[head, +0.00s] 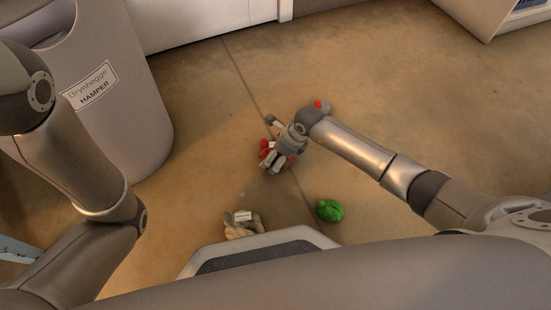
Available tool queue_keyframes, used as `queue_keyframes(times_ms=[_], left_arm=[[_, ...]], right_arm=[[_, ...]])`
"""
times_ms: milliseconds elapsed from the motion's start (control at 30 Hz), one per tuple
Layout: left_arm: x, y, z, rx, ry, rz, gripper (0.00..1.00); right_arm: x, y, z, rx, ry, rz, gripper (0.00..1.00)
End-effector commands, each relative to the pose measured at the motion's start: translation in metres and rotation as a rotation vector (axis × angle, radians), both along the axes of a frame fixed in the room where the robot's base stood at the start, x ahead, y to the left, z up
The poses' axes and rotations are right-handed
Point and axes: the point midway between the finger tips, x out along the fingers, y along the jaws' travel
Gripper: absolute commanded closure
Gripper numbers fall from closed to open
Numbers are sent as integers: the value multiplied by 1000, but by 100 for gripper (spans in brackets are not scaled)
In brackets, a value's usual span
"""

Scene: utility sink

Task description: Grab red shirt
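The red shirt (265,147) lies crumpled on the floor near the middle of the view, and parts of its red cloth show on both sides of my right gripper. My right gripper (269,171) reaches down from the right arm and is directly over the shirt, covering much of it. Its fingers are small here, and I cannot tell whether they are open or closed on the cloth. My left arm is at the left edge of the view, and its gripper is out of the picture.
A grey hamper (140,110) with a label stands at the left. A green crumpled cloth (330,210) and a beige one (241,225) lie on the floor close to my base. A white cabinet (205,18) is at the back. The floor around the shirt is clear.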

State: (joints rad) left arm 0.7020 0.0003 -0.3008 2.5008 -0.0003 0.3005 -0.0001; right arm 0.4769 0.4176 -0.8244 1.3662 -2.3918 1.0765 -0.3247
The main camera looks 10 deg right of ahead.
Motion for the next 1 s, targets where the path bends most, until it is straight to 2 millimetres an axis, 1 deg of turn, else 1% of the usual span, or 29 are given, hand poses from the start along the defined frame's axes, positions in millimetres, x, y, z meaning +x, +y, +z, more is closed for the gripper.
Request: queue_keyframes(times_ms=[33,67,333,600,633,867,1000], left_arm=[[0,0,-7,0,0,0,60],[0,0,-7,0,1,0,60],[1,0,-6,0,2,0,60],[1,0,-6,0,2,0,60],[1,0,-6,0,2,0,60],[1,0,-6,0,3,0,60],[1,0,-2,0,3,0,60]], right_arm=[[1,1,-7,0,0,-1,0],[2,1,-7,0,0,-1,0],[2,2,-6,-1,0,-1,0],[2,2,-6,-1,0,-1,35],[2,2,-6,-1,0,-1,38],[2,2,-6,-1,-1,-2,38],[2,2,-2,-1,-1,-2,38]])
